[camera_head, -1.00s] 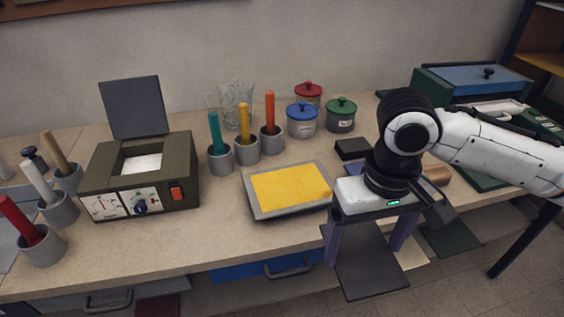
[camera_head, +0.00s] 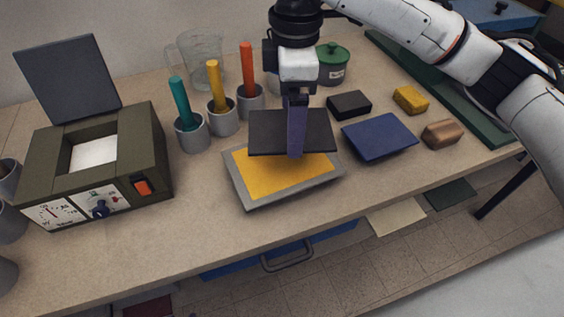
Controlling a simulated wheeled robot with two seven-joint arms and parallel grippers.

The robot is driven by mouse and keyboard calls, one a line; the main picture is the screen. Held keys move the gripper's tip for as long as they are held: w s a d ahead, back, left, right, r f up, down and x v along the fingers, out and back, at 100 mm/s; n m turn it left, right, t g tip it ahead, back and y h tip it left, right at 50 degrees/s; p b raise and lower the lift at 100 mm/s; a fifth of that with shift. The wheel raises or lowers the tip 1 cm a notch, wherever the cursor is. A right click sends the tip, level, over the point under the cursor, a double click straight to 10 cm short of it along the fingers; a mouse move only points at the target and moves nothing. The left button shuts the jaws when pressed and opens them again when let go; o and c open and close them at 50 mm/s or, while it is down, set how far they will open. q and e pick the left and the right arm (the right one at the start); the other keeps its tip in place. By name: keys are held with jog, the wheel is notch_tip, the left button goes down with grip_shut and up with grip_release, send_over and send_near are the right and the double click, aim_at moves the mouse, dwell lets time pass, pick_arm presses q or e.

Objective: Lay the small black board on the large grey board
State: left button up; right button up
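The small black board (camera_head: 270,131) is in my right gripper (camera_head: 296,130), above the large grey board. One purple finger shows against the black board's front edge; the other finger is hidden behind it. The black board looks roughly level and covers the back part of the grey board from view. I cannot tell how much gap is between them. The large grey board (camera_head: 240,187) lies on the bench near its front edge, with a yellow panel (camera_head: 262,181) on its top and a grey border around it. My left gripper is not in view.
A blue board (camera_head: 379,138) lies just right of the grey board, with a black block (camera_head: 349,104), a yellow sponge-like block (camera_head: 410,99) and a brown block (camera_head: 441,134) nearby. Grey cups with coloured sticks (camera_head: 222,112) stand behind; an olive device (camera_head: 100,165) stands left.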

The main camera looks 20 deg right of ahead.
aim_at(282, 161)
jog(key=n, duration=0.1)
jog(key=w+a+n, duration=0.1)
jog(key=shift+r+n, duration=0.3)
jog(key=shift+w+a+n, duration=0.1)
jog(key=shift+a+n, duration=0.05)
jog(key=shift+n, duration=0.15)
notch_tip(282, 161, down, 10)
jog(key=shift+r, duration=0.1)
jog(key=o, duration=1)
notch_tip(282, 161, up, 12)
jog(key=shift+r, duration=0.1)
